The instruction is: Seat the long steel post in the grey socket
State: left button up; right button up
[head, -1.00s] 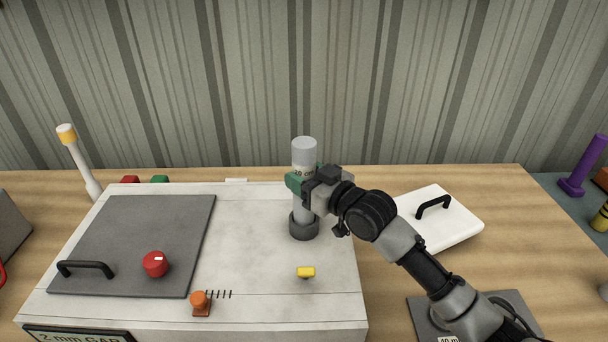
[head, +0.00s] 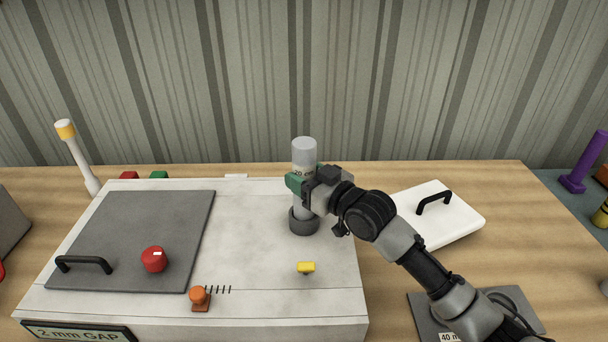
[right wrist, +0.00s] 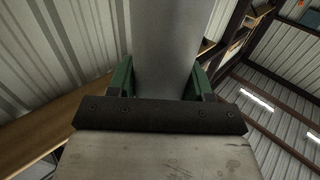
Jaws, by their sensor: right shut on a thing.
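The long steel post (head: 304,153) is a light grey cylinder, standing upright over the dark grey socket (head: 304,224) on the white box top. Its lower end is at or inside the socket ring; how deep it sits is hidden by the rim. My right gripper (head: 308,183) has green fingers and is shut around the middle of the post. In the right wrist view the post (right wrist: 166,45) stands between the two green fingers (right wrist: 160,80). My left gripper is not in view.
The white box (head: 260,250) carries a dark lid panel (head: 130,240), a red knob (head: 153,259), an orange knob (head: 199,297) and a yellow tab (head: 306,267). A white board with a black handle (head: 440,225) lies right of the box. A white stick with a yellow band (head: 78,158) stands behind left.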

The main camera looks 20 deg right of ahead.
dwell(0.3)
jog(key=o, duration=1.3)
jog(key=shift+o, duration=0.3)
jog(key=shift+f, duration=0.2)
jog(key=b+v, duration=0.2)
jog(key=v, duration=0.8)
jog(key=shift+s+d+r+b, duration=0.15)
jog(key=shift+s+r+b, duration=0.05)
jog(key=shift+s+b, duration=0.2)
